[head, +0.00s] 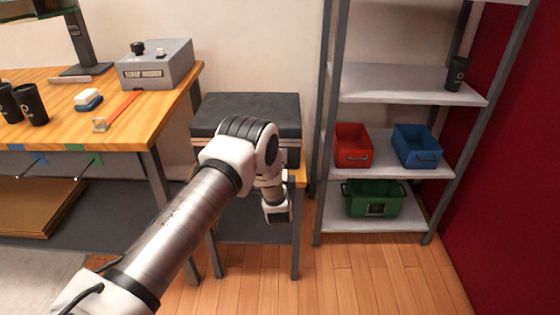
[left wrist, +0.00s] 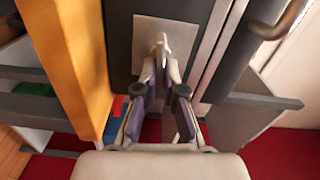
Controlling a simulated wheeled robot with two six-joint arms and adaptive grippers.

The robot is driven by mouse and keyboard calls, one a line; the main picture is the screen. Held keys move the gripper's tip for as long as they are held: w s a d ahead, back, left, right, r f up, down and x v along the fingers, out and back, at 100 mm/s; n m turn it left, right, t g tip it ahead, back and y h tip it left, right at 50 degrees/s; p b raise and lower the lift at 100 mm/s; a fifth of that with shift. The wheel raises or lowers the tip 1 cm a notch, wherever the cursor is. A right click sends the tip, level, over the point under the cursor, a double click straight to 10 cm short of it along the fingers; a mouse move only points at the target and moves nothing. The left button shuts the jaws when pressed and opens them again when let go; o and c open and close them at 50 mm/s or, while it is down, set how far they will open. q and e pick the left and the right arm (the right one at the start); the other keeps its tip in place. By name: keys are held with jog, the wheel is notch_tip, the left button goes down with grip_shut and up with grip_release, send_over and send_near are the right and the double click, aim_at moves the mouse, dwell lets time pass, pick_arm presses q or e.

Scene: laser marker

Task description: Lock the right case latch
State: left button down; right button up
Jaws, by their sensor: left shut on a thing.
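The dark case (head: 250,108) sits closed on a small wooden-topped stand, partly hidden behind my left arm. In the left wrist view, the case's dark side (left wrist: 185,8) fills the upper middle, with a pale square latch plate (left wrist: 145,33) on it. A light, narrow latch tab (left wrist: 163,45) stands out from the plate. My left gripper (left wrist: 162,72) is shut on this tab, its fingertips close to the plate. In the head view the fingers are hidden behind my wrist, at the case's right front. My right gripper is not in view.
The stand's wooden edge (left wrist: 78,60) runs close beside the fingers, and a metal handle (left wrist: 285,22) is at upper right. A workbench (head: 60,88) with a grey box (head: 157,72) stands left. A shelf rack (head: 410,82) with red, blue and green bins stands right.

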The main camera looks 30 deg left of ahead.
pick_arm(q)
jog(key=shift+m, duration=0.6)
jog(key=shift+f, duration=0.1)
jog(key=c, duration=1.3)
grip_release()
jog(key=v, duration=1.2)
